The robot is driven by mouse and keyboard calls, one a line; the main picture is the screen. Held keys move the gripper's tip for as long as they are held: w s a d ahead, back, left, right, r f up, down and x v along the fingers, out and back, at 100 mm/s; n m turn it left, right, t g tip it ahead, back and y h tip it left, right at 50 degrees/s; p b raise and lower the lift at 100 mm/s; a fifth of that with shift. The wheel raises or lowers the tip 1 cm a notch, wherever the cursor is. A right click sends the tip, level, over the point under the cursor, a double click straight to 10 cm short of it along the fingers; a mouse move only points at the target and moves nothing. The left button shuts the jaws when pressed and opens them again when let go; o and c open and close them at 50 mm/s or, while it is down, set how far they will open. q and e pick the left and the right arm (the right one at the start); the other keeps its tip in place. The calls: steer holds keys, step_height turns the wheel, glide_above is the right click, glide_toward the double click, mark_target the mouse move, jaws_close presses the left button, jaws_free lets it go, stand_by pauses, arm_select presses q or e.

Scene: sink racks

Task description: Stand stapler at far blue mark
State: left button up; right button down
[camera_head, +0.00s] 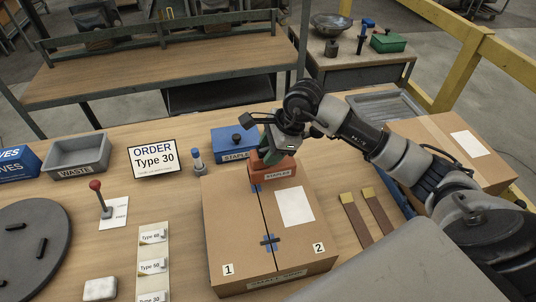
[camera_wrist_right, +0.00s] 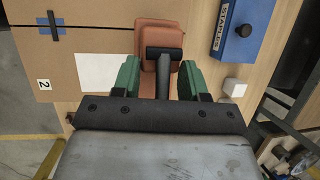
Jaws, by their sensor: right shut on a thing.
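The orange-red stapler (camera_head: 272,173) is at the far end of the cardboard carton (camera_head: 225,225), over its center seam. A blue mark (camera_head: 257,188) shows on the seam just in front of it. A nearer blue cross mark (camera_head: 269,242) lies on the seam by the front edge. My right gripper (camera_head: 266,157) is shut on the stapler from above and behind. The right wrist view shows the stapler's orange body (camera_wrist_right: 160,35) and black part between my green fingers (camera_wrist_right: 158,80). I cannot tell whether the stapler touches the carton. My left gripper is out of view.
A blue staples box (camera_head: 233,143) stands behind the carton. A blue-topped tool (camera_head: 198,161), an order sign (camera_head: 155,158), a waste bin (camera_head: 78,156) and a red-knobbed stand (camera_head: 101,198) are to the left. Two brown strips (camera_head: 366,214) lie right of the carton.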

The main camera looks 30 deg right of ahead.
steer(key=shift+w+a+f, duration=0.2)
steer(key=shift+w+f, duration=0.05)
steer(key=shift+f, duration=0.1)
step_height(320, 180, down, 3)
steer(key=shift+f+p, duration=0.1)
steer(key=shift+p, duration=0.75)
steer(key=shift+d+f, duration=0.1)
steer(key=shift+f, duration=0.05)
steer(key=shift+f, duration=0.1)
steer(key=shift+f+b, duration=0.1)
steer(key=shift+b, duration=0.2)
steer(key=c, duration=0.6)
jaws_free()
steer(key=shift+s, duration=0.1)
